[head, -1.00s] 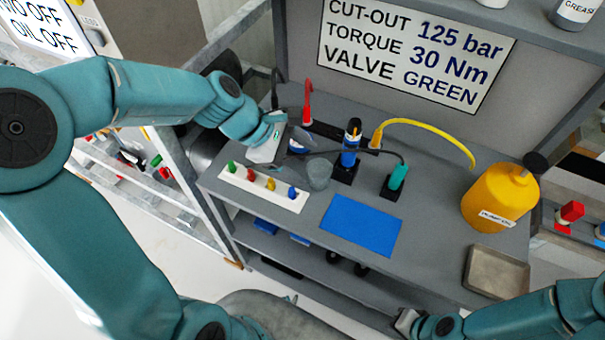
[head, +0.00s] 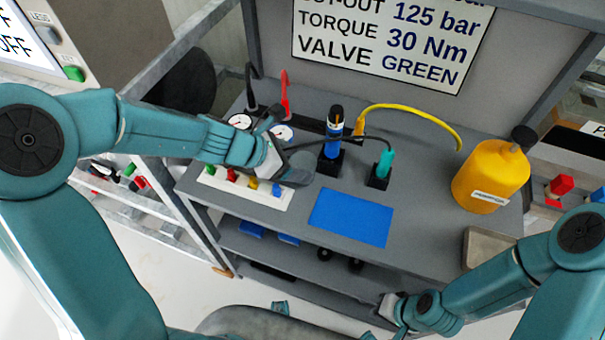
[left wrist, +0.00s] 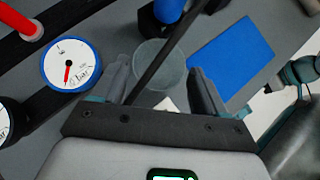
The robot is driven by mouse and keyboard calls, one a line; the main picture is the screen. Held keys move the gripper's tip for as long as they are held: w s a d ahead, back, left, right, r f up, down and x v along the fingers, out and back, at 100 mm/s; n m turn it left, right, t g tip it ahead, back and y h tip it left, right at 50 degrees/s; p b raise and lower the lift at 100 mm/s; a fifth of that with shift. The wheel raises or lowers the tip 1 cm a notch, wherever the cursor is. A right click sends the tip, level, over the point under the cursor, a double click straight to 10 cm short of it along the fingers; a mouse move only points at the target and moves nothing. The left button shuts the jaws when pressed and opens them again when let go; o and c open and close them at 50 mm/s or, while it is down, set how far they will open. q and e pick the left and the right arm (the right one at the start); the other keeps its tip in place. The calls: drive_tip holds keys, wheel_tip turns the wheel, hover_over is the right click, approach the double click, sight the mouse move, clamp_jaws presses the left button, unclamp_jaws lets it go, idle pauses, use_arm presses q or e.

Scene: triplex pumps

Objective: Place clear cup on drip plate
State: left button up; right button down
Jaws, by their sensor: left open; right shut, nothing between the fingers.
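The clear cup (left wrist: 176,78) stands on the grey bench. In the left wrist view it lies between and beyond my open left fingers (left wrist: 158,67), with no clear contact, and a dark cable crosses in front of it. In the head view my left gripper (head: 287,168) is at the cup and mostly hides it. The drip plate (head: 488,248), a shallow metal tray, lies at the bench's right front, partly hidden by my right arm. My right gripper (head: 390,307) is shut and empty by the bench's front edge.
A white strip (head: 271,200) with coloured pegs lies beside my left gripper. A blue mat (head: 350,217) lies between cup and plate. Behind stand a blue tool (head: 334,139), a teal plug (head: 384,163) and cables. A yellow jug (head: 488,178) stands behind the plate.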

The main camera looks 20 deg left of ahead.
sight(312, 168)
use_arm(q)
drive_tip(key=b+x, duration=0.2)
drive_tip(key=x, duration=0.3)
drive_tip(key=shift+a+f, duration=0.1)
drive_tip(key=shift+f, duration=0.25)
drive_tip(key=shift+w+f, duration=0.15)
drive_tip(key=shift+w, duration=0.05)
drive_tip(key=shift+s, duration=0.1)
drive_tip(key=c, duration=0.8)
